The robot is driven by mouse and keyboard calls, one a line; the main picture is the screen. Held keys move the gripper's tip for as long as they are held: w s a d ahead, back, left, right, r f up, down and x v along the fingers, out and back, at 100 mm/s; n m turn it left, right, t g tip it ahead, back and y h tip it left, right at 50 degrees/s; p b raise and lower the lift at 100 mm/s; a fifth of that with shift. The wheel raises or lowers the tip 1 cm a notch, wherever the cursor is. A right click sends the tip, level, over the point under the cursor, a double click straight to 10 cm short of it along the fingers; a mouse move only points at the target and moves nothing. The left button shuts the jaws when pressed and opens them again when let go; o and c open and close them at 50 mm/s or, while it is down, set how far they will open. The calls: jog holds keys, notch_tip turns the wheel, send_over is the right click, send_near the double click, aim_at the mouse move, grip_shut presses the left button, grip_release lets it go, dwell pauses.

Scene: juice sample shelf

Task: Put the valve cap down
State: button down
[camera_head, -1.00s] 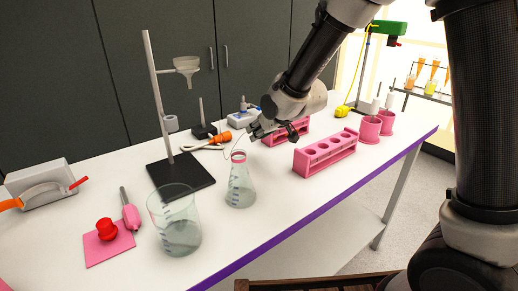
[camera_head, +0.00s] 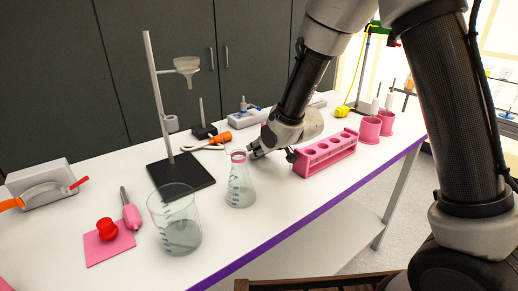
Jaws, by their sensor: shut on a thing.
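My gripper (camera_head: 270,157) points down low over the white table, just right of the conical flask (camera_head: 240,188) and left of the pink tube rack (camera_head: 326,154). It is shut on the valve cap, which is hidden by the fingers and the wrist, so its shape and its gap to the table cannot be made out. Whether a fingertip touches the flask neck or the rack cannot be told.
A glass beaker (camera_head: 178,230) stands front left. A red knob-like thing (camera_head: 105,228) sits on a pink pad (camera_head: 104,252). Pink cups (camera_head: 370,130) stand right. The table front (camera_head: 270,220) is clear.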

jog(key=shift+s+d+f, duration=0.1)
jog(key=shift+s+f, duration=0.1)
jog(key=shift+f, duration=0.2)
jog(key=c, duration=1.2)
grip_release()
jog(key=shift+f, duration=0.15)
jog(key=shift+c, duration=0.2)
jog(key=shift+o, duration=0.5)
jog(key=shift+f, duration=0.2)
jog(key=shift+r, duration=0.3)
jog(key=r+v, duration=0.1)
jog(key=v, duration=1.1)
jog(key=shift+w+r, duration=0.15)
jog(key=shift+w, duration=0.1)
